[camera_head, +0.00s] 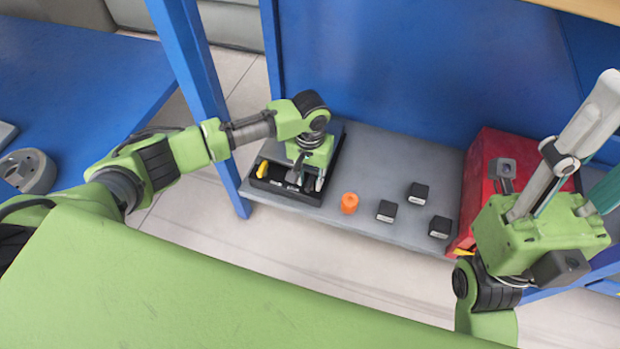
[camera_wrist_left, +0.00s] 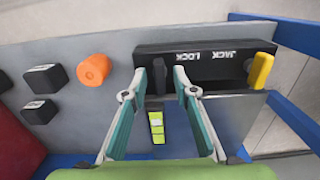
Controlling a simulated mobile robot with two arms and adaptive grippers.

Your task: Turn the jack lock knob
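The jack lock panel is a black box (camera_wrist_left: 225,67) whose JACK LOCK lettering reads upside down in the left wrist view. A yellow knob (camera_wrist_left: 262,70) sits upright at its right end. In the head view, the black box (camera_head: 310,198) is at the left end of the grey console, with the yellow knob (camera_head: 262,169) at its left. My left gripper (camera_head: 298,180) is over the box, beside the knob and apart from it. In the left wrist view its fingers (camera_wrist_left: 169,72) are parted by a narrow gap, with nothing held. My right gripper (camera_head: 601,125) is raised, fingers apart, tips partly cut off.
An orange knob (camera_head: 349,203) and black buttons (camera_head: 386,211) stand along the grey console (camera_head: 400,160). A red box (camera_head: 482,150) is at its right end. A blue post (camera_head: 205,90) rises left of the console. A yellow-green piece (camera_wrist_left: 157,125) shows between my left fingers.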

